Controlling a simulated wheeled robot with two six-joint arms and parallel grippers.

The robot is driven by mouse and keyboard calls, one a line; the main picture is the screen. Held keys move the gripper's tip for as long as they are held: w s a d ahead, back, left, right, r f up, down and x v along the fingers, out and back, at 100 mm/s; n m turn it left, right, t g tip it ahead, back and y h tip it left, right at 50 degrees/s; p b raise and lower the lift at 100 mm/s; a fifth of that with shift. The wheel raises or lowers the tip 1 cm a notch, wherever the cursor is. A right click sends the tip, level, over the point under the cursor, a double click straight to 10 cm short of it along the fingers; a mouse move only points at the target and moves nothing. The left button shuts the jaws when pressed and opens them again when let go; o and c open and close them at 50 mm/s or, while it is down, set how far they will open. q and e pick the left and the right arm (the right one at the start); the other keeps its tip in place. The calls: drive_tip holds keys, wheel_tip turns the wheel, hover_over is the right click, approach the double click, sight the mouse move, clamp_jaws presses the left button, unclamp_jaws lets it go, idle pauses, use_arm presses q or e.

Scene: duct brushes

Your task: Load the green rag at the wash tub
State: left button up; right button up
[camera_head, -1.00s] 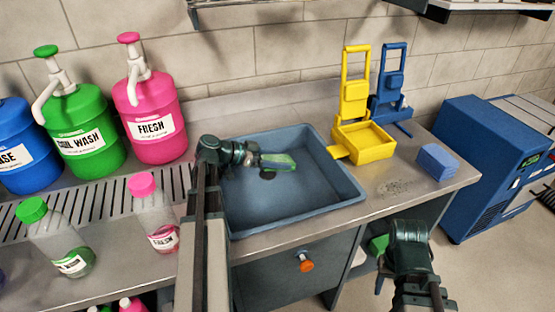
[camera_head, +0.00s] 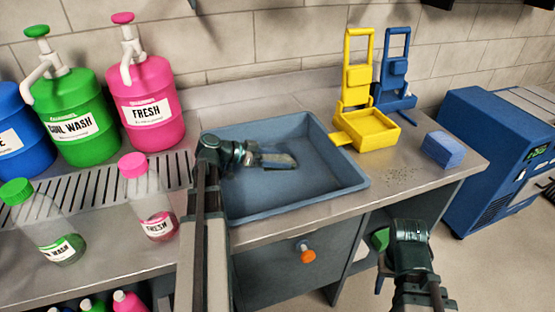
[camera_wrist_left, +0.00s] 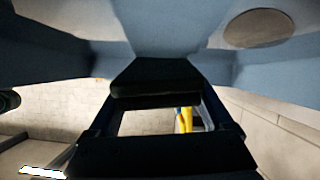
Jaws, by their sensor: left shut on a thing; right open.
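My left gripper (camera_head: 278,161) is inside the blue-grey wash tub (camera_head: 345,192), low over its floor, with the fingers pointing right. It is shut on the rag, which showed green earlier; now only a dark, greyish piece shows at the fingers. The left wrist view shows a dark block (camera_wrist_left: 155,78) between the fingers, with the tub's blue walls around it. I cannot tell whether the rag touches the tub floor. My right gripper (camera_head: 410,234) is in front of the counter at the lower right, away from the tub, and open.
A yellow wringer (camera_head: 366,130) and a blue one (camera_head: 392,65) stand right of the tub, with a blue block (camera_head: 443,149) beside dark crumbs. Green (camera_head: 75,122) and pink (camera_head: 146,112) pump jugs and bottles stand left. A small green thing (camera_head: 380,239) shows below the counter.

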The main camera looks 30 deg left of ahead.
sight(278, 159)
use_arm(q)
drive_tip(key=shift+r, duration=0.1)
wheel_tip(278, 159, up, 10)
drive_tip(key=p, duration=1)
idle(2.3)
wheel_tip(278, 159, up, 4)
drive_tip(key=p, duration=0.4)
idle(0.5)
drive_tip(key=shift+r+p, duration=0.9)
drive_tip(key=shift+p, duration=0.1)
